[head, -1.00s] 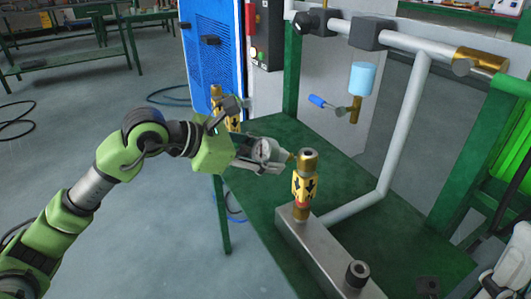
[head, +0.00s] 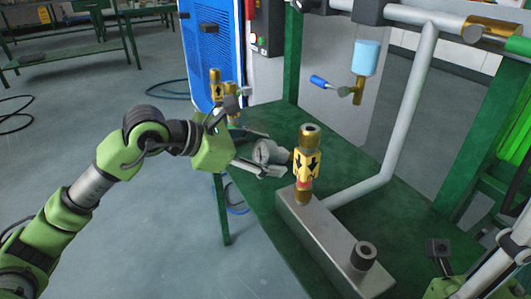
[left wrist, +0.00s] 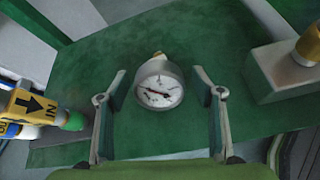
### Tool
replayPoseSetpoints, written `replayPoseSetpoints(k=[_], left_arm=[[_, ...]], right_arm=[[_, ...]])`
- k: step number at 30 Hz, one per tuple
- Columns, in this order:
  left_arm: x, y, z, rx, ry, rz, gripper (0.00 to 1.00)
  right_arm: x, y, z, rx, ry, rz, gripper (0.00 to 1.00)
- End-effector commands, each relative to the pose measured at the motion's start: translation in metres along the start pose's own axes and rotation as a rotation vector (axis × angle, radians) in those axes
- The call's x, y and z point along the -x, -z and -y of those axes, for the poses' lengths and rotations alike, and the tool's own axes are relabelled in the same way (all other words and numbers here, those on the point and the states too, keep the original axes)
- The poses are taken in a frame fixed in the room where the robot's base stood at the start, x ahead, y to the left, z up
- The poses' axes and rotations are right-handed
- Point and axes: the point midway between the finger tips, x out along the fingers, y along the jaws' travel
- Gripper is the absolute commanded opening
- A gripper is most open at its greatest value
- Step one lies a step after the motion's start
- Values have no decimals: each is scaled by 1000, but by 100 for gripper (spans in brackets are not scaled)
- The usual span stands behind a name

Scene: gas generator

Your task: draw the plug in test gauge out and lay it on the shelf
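The test gauge (head: 266,152), round with a white dial, lies on the green shelf (head: 340,220) beside the manifold block. In the left wrist view, the gauge (left wrist: 159,85) is dial up, with its brass stem pointing away. My left gripper (head: 270,150) is open, its fingers either side of the gauge. In the left wrist view, a gap shows between the gauge and each finger. The yellow-banded brass valve (head: 307,160) stands upright on the grey block (head: 330,245), apart from the gauge.
A second yellow valve (head: 216,88) stands behind my left gripper; it also shows in the left wrist view (left wrist: 30,108). A white pipe (head: 408,110) rises right of the block. A blue-handled valve (head: 322,82) hangs behind. Bare shelf surrounds the gauge.

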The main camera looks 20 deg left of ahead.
Motion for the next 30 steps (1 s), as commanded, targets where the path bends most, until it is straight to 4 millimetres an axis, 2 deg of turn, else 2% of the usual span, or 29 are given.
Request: replayPoseSetpoints(k=[9, 13, 17, 24, 30], left_arm=[[1, 1, 0, 1, 1, -3, 61], [11, 2, -1, 1, -2, -3, 61], [35, 2, -1, -2, -4, -6, 61], [89, 3, -1, 0, -4, -7, 61], [111, 2, -1, 3, -1, -4, 61]], right_arm=[[0, 0, 0, 0, -1, 2, 0], [0, 0, 0, 0, -1, 2, 0], [0, 0, 0, 0, 0, 1, 0], [0, 0, 0, 0, 0, 1, 0], [0, 0, 0, 0, 0, 1, 0]])
